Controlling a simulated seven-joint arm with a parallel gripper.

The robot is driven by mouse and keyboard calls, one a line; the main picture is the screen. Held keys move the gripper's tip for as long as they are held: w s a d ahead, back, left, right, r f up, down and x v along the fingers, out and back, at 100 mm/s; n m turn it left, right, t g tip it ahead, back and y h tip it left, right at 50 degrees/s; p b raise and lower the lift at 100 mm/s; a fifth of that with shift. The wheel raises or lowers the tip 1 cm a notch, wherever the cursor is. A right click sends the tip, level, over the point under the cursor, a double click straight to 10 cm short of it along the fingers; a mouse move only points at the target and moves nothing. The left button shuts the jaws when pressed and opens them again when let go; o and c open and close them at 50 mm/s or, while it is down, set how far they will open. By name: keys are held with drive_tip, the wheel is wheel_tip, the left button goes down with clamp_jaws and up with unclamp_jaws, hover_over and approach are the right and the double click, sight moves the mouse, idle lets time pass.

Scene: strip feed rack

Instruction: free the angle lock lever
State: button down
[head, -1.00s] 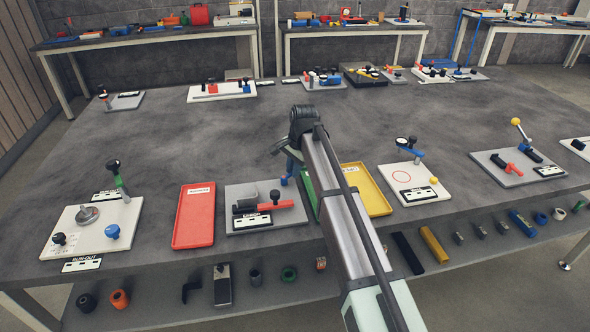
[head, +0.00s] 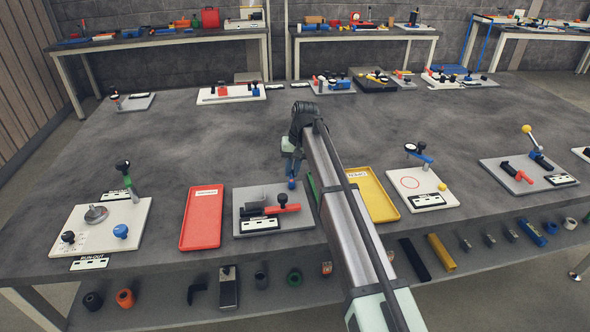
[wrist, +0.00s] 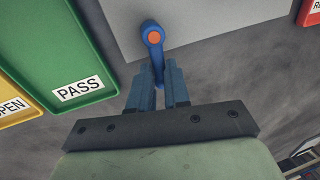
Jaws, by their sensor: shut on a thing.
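The angle lock lever is a blue lever with an orange centre on its hub (wrist: 154,36), seen in the wrist view at the edge of a grey plate (wrist: 225,18). Its arm runs back between my fingers. My gripper (wrist: 158,76) is shut on that arm; the fingers hide part of it. In the head view the lever's blue hub (head: 291,185) shows just below my gripper (head: 291,170), at the back right of the grey fixture plate (head: 245,195). My forearm hides the ground right of the plate.
A red tray (head: 202,218) lies left of the plate. A green PASS tray (wrist: 65,50) and a yellow tray (head: 372,195) lie on its other side, close to my arm. A black and red device (head: 282,202) sits on the plate.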

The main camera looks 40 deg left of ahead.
drive_tip(key=shift+s+a+n, duration=0.2)
drive_tip(key=shift+a+n, duration=0.1)
drive_tip(key=shift+n, duration=0.8)
drive_tip(key=shift+s, duration=0.1)
drive_tip(key=c, duration=1.1)
unclamp_jaws()
wheel_tip(320, 180, up, 14)
drive_tip(key=w+d, duration=0.1)
drive_tip(key=w, duration=0.1)
drive_tip(key=shift+d+f, duration=0.2)
drive_tip(key=shift+d, duration=0.05)
drive_tip(key=shift+w, duration=0.1)
